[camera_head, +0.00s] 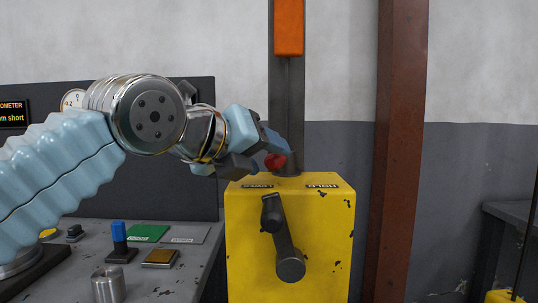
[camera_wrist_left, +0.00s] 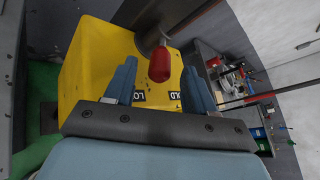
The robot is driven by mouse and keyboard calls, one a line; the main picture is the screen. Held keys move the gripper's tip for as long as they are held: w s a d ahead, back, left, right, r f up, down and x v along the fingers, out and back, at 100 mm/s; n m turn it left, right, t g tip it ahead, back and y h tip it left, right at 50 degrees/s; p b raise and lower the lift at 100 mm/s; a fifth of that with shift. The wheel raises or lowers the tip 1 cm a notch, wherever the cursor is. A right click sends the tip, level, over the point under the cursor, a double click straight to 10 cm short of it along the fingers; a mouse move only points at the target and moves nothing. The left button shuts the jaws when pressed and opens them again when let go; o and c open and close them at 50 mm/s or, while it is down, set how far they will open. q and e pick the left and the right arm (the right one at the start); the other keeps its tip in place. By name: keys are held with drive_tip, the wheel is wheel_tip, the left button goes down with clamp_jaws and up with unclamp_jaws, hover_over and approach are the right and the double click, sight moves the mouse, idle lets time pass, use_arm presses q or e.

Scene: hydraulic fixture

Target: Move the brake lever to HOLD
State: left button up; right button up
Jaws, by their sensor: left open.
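The brake lever's red grip (camera_head: 275,161) shows at the top of the yellow housing (camera_head: 252,232), nearer the left label than the HOLD label (camera_head: 322,186). The left label (camera_head: 257,186) is too small to read fully. My left gripper (camera_head: 258,153) is open beside the red grip in the head view. In the left wrist view the red grip (camera_wrist_left: 160,66) shows between the spread blue fingers of the left gripper (camera_wrist_left: 160,86), with no clear contact. The labels lie beyond, partly hidden by the fingers. My right gripper is not in view.
A black crank (camera_head: 280,235) is on the housing's front. An orange block (camera_head: 289,27) hangs on the post above. A rusty column (camera_head: 398,150) stands to the right. The bench (camera_head: 190,255) at left carries a metal cylinder (camera_head: 108,285) and a blue-topped switch (camera_head: 119,240).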

use_arm(q)
drive_tip(key=shift+x, duration=1.3)
clamp_jaws()
